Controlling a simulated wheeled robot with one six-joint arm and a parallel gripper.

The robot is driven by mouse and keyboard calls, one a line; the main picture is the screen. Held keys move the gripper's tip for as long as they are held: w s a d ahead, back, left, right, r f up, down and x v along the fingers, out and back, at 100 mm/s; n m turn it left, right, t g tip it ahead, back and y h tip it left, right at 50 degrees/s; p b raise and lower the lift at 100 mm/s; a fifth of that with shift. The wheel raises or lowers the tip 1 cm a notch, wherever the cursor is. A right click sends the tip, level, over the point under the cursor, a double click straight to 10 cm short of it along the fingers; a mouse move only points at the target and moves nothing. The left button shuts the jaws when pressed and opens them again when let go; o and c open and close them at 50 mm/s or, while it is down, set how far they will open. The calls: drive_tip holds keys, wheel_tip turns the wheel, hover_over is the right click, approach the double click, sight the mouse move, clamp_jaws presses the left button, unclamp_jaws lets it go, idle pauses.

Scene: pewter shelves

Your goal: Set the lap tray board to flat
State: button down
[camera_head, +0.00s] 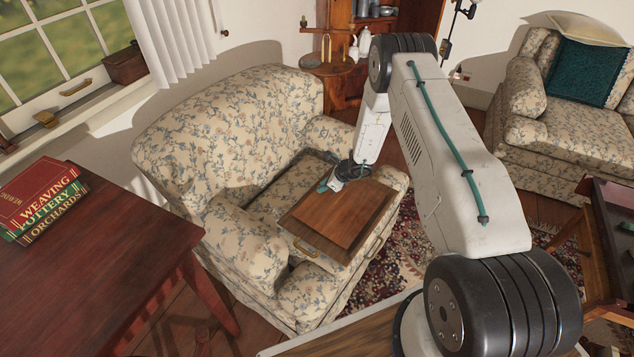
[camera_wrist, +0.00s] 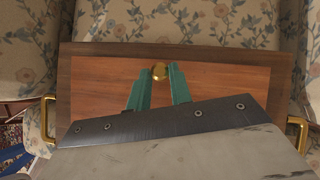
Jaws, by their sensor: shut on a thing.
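The lap tray (camera_head: 378,190) is dark wood and rests on the seat of the floral armchair. Its inset board (camera_head: 335,222) is a lighter reddish-brown panel, which also shows in the wrist view (camera_wrist: 230,85). It looks level or nearly so; I cannot tell its exact tilt. A round brass knob (camera_wrist: 159,69) is at the board's far edge in the wrist view. My gripper (camera_wrist: 160,71) has its teal fingertips on either side of this knob and is shut on it. In the head view my gripper (camera_head: 326,186) is at the tray's back edge, and my wrist partly covers the area.
Brass handles sit at the tray's left (camera_wrist: 47,118) and right (camera_wrist: 297,133) ends in the wrist view. The armchair (camera_head: 235,135) has arms and a back around the tray. A red-brown table (camera_head: 110,240) with books (camera_head: 45,200) stands at left. A floral sofa (camera_head: 570,135) is at right.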

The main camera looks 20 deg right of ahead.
drive_tip(key=shift+w+a+f, duration=0.1)
drive_tip(key=shift+w+f, duration=0.05)
drive_tip(key=shift+f, duration=0.45)
drive_tip(key=shift+a+f, duration=0.1)
drive_tip(key=shift+a, duration=0.1)
drive_tip(key=c, duration=1.3)
unclamp_jaws()
drive_tip(key=shift+a, duration=0.15)
drive_tip(key=shift+o, duration=0.2)
drive_tip(key=shift+d, duration=0.2)
drive_tip(key=shift+d+r, duration=0.25)
drive_tip(key=shift+r, duration=0.1)
drive_tip(key=v, duration=0.7)
drive_tip(key=shift+a, duration=0.15)
